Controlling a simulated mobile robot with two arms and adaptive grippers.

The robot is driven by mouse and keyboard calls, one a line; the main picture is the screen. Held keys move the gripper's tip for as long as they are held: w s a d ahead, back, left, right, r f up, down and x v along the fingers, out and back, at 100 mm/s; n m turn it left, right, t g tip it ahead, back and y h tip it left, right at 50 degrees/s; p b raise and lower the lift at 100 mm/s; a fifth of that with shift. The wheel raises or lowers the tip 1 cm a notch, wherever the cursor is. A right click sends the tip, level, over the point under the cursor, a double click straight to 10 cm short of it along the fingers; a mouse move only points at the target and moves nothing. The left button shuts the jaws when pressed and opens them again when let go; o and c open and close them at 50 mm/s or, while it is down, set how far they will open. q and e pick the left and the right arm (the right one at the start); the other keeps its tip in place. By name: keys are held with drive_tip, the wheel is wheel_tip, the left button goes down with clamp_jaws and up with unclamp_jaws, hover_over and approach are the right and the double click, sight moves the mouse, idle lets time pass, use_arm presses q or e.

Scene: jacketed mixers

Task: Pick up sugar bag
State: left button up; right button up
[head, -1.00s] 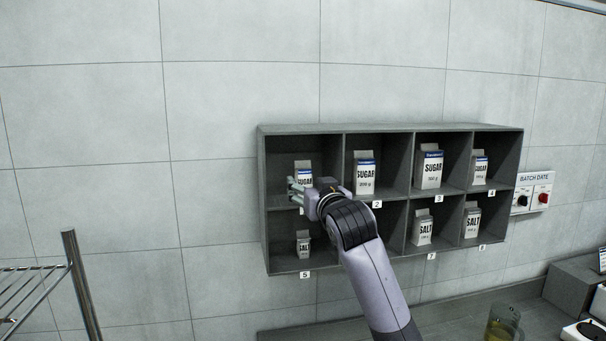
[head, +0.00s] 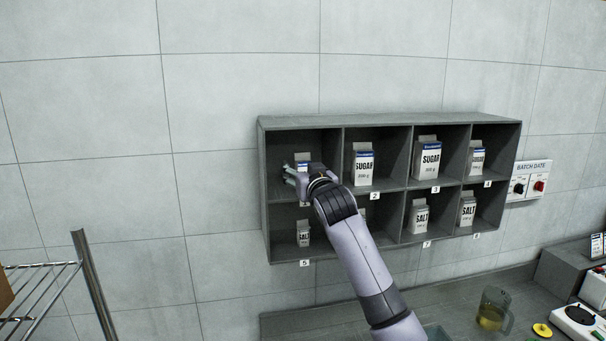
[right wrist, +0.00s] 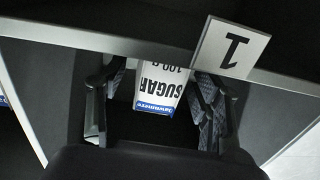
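A small white sugar bag (head: 302,160) with a blue band stands in compartment 1, the upper left one of the grey wall shelf (head: 383,120). In the right wrist view the bag (right wrist: 160,88) appears upside down and reads "SUGAR 100 g". My right gripper (head: 290,173) is at that compartment and hides the bag's lower part in the head view. In the right wrist view its open fingers (right wrist: 160,100) stand on both sides of the bag, with a gap visible on each side. My left gripper is not in view.
Larger sugar bags stand in compartments 2 (head: 362,165), 3 (head: 427,160) and 4 (head: 476,160). Salt bags stand below, one in compartment 5 (head: 303,234). Shelf dividers and the number plate 1 (right wrist: 232,47) are close to my right gripper. A wire rack (head: 45,290) stands at the left.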

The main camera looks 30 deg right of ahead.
sight(303, 161)
drive_tip(key=c, duration=1.2)
drive_tip(key=shift+r+b, duration=0.15)
drive_tip(key=shift+b, duration=0.25)
drive_tip(key=r+b, duration=0.1)
drive_tip(key=r, duration=0.1)
drive_tip(key=r+b, duration=0.3)
drive_tip(key=r, duration=0.1)
drive_tip(key=shift+s+a+r+b, duration=0.15)
drive_tip(key=shift+s+r+b, duration=0.15)
drive_tip(key=shift+s, duration=0.1)
drive_tip(key=s+a+b, duration=0.2)
drive_tip(key=s+b, duration=0.2)
drive_tip(key=s, duration=0.5)
drive_tip(key=s+a+b, duration=0.2)
drive_tip(key=s+b, duration=0.1)
drive_tip(key=s, duration=0.6)
drive_tip(key=shift+s+a+b, duration=0.25)
drive_tip(key=shift+a+b, duration=0.1)
